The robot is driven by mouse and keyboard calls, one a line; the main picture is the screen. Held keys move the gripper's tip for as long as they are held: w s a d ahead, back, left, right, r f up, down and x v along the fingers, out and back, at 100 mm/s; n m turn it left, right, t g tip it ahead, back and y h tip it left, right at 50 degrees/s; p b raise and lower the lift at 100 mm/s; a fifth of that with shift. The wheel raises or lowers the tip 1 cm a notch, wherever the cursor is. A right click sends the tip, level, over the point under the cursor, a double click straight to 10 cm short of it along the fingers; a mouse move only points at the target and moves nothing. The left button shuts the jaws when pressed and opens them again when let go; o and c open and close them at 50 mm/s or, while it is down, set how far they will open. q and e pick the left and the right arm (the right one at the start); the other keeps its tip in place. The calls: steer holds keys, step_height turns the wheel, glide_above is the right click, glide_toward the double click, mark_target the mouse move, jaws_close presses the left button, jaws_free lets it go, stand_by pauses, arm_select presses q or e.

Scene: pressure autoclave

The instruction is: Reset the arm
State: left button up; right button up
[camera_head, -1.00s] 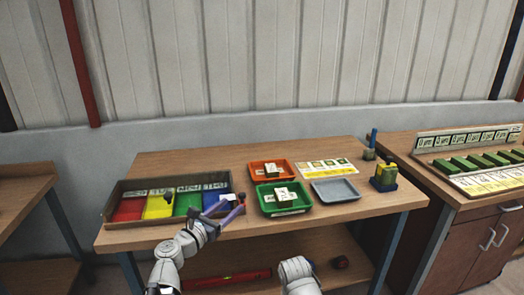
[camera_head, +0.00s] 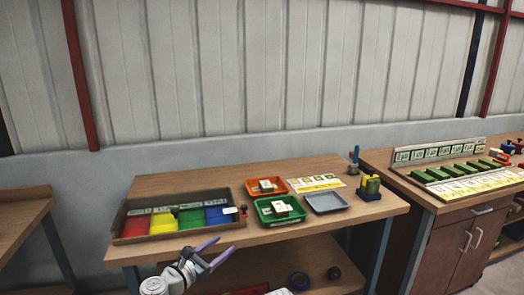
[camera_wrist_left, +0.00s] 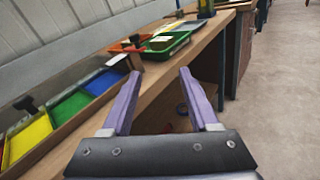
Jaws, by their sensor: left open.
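My left gripper (camera_head: 207,254) is in front of the workbench's front edge, low and below the color-sectioned tray (camera_head: 118,230). Its two purple fingers are apart with nothing between them, and they also fill the middle of the left wrist view (camera_wrist_left: 157,92). The left arm comes in from the bottom of the head view.
The workbench (camera_head: 345,222) carries a green tray (camera_head: 262,219) and an orange tray (camera_head: 250,193) with cards, a grey tray (camera_head: 326,203) and a yellow-blue device (camera_head: 369,188). A cabinet (camera_head: 463,250) stands at right. Floor (camera_wrist_left: 275,90) is open beyond the bench.

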arm_select(q)
steer(key=s+d+f+m+g+y, duration=0.2)
steer(key=s+d+f+m+g, duration=0.4)
steer(key=s+f+m, duration=0.4)
steer(key=s+d+f+m+g+y, duration=0.2)
steer(key=s+d+f+m+g, duration=0.4)
steer(key=m, duration=0.6)
steer(key=s+a+f+m+g+y, duration=0.2)
steer(key=s+a+f+m+y, duration=0.25)
steer(key=a+m+y, duration=0.35)
step_height(320, 180, up, 14)
steer(key=d+h+p, duration=0.1)
steer(key=d+p, duration=0.1)
steer(key=p, duration=1.1)
steer(key=shift+s+m+p, duration=0.3)
steer(key=shift+m+p, duration=0.05)
steer(key=shift+m, duration=0.05)
steer(key=shift+o, duration=0.3)
steer(key=shift+r, duration=0.1)
